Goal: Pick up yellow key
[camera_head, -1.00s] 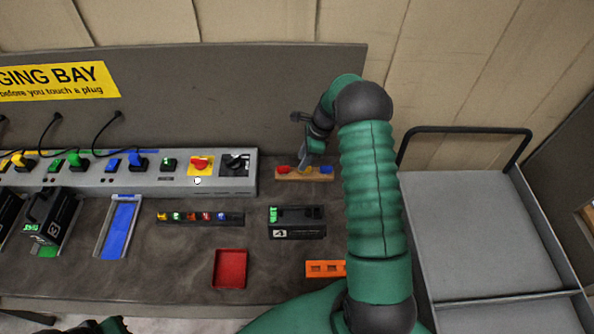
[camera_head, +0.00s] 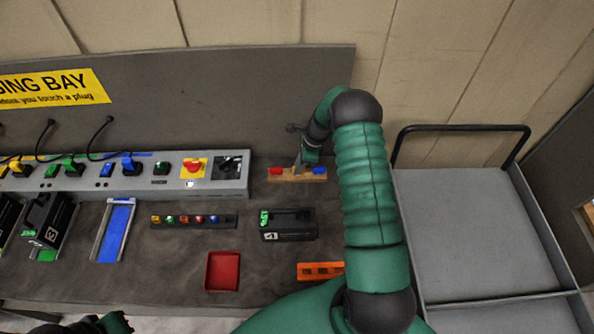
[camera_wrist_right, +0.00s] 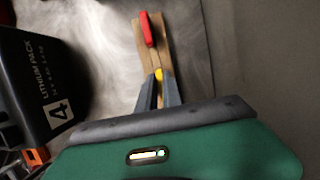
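A wooden strip (camera_head: 283,178) lies at the back of the bench, with a red key (camera_head: 276,171) at its left and a blue key (camera_head: 320,171) at its right. My right gripper (camera_head: 299,170) points down at the strip's middle and hides the yellow key in the head view. In the right wrist view, the yellow key (camera_wrist_right: 158,74) shows between the tips of my right gripper (camera_wrist_right: 157,84), with the red key (camera_wrist_right: 147,29) beyond. The fingers stand apart, one on each side of the yellow key; contact is not clear. My left gripper (camera_head: 110,322) is dark and only partly in view at the bottom edge.
A black battery pack marked 4 (camera_head: 290,236) stands close in front of the strip; it also shows in the wrist view (camera_wrist_right: 35,85). A grey socket panel (camera_head: 215,186) lies to the left. A red tray (camera_head: 223,271) and an orange block (camera_head: 320,270) lie nearer. A grey cart (camera_head: 470,240) stands right.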

